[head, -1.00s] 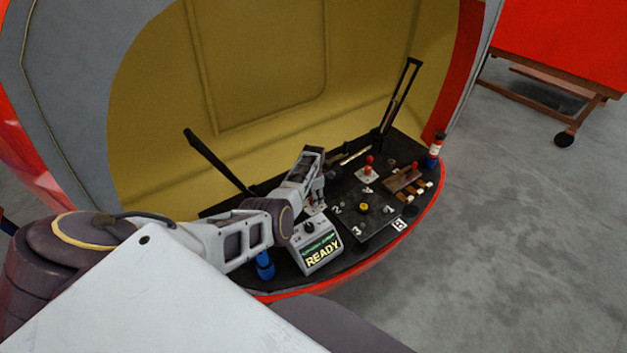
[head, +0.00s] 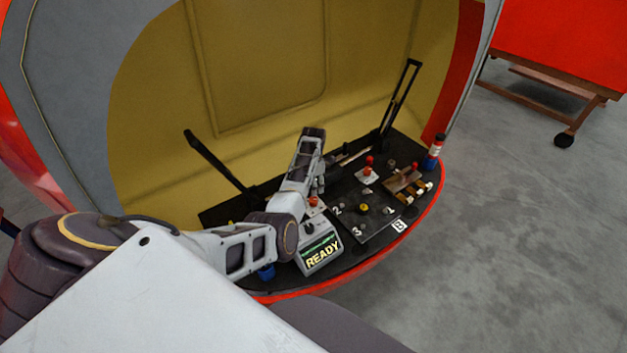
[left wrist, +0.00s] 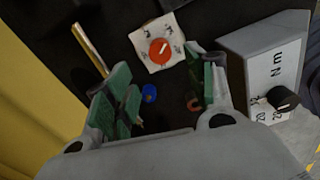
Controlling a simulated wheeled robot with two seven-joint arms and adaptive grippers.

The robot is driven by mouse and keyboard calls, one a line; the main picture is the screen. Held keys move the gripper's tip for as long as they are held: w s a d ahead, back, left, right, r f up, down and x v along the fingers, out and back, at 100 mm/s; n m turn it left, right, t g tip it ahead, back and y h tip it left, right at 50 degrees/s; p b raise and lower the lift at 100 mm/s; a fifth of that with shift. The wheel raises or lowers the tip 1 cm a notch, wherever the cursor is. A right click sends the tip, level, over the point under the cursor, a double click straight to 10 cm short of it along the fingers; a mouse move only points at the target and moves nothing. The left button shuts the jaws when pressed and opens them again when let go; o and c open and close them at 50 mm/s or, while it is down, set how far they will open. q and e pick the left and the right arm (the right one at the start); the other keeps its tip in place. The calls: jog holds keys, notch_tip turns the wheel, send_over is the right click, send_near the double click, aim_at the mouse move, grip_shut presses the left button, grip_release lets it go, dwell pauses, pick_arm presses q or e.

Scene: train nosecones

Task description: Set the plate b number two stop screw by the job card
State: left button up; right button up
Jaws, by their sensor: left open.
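My left gripper (head: 319,190) hangs over the black deck in the head view, behind the READY box. In the left wrist view its green-padded fingers (left wrist: 160,85) stand apart with nothing held. A small blue piece (left wrist: 149,93) and an orange hook-shaped piece (left wrist: 194,104) show between and below the fingers. A white dial plate with an orange knob (left wrist: 160,52) lies beyond the fingertips. A dark plate marked 2 and 3 (head: 378,228), with a yellow centre knob (head: 364,207), sits right of my gripper. Its stop screws are too small to tell apart. My right gripper is out of view.
The grey READY box (head: 318,264) stands close to my left forearm; its N m face (left wrist: 277,66) shows at right in the wrist view. A red-knobbed white plate (head: 367,174), brown block (head: 402,180) and blue-red bottle (head: 432,153) stand farther right. Black struts rise behind.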

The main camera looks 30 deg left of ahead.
pick_arm(q)
jog(key=shift+r, duration=1.15)
jog(key=shift+w+d, duration=0.1)
